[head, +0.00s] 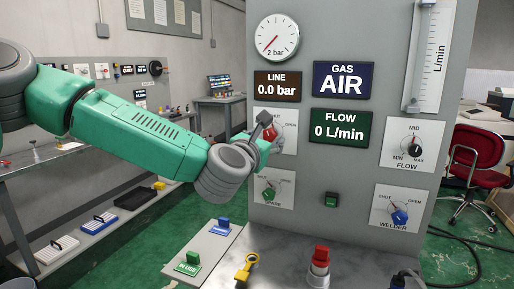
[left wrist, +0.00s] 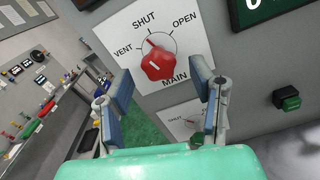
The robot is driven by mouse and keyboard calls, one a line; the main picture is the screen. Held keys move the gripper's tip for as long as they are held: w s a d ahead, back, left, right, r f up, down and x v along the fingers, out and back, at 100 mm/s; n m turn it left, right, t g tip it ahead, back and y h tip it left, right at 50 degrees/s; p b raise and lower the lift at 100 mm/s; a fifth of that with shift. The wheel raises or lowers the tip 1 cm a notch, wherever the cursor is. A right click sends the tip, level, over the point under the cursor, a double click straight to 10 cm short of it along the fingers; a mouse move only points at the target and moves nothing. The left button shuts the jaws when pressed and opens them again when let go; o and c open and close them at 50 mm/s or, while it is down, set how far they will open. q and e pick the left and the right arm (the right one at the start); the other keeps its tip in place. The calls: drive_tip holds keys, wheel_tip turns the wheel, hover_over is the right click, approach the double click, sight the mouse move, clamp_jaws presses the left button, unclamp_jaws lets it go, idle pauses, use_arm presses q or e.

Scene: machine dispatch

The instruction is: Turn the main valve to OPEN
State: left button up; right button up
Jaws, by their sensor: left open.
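The main valve is a red knob (left wrist: 157,62) on a white plate marked VENT, SHUT, OPEN and MAIN in the left wrist view. Its upper end seems to point up toward SHUT; the exact angle is hard to tell. In the head view the red knob (head: 268,135) is partly hidden by my left gripper (head: 262,130). In the left wrist view the left gripper (left wrist: 163,82) is open and empty, its fingers on either side of the knob's lower part in the picture and apparently short of it. My right gripper is not in view.
Below the main valve is a green valve (head: 269,192); a blue WELDER valve (head: 400,216) is at right. The LINE display (head: 278,86) reads 0.0 bar and the FLOW display (head: 340,127) 0 L/min. A red-topped item (head: 320,258) and yellow tag (head: 246,266) are on the ledge.

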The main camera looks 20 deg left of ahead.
use_arm(q)
drive_tip(key=s, duration=0.9)
drive_tip(key=shift+a, duration=0.25)
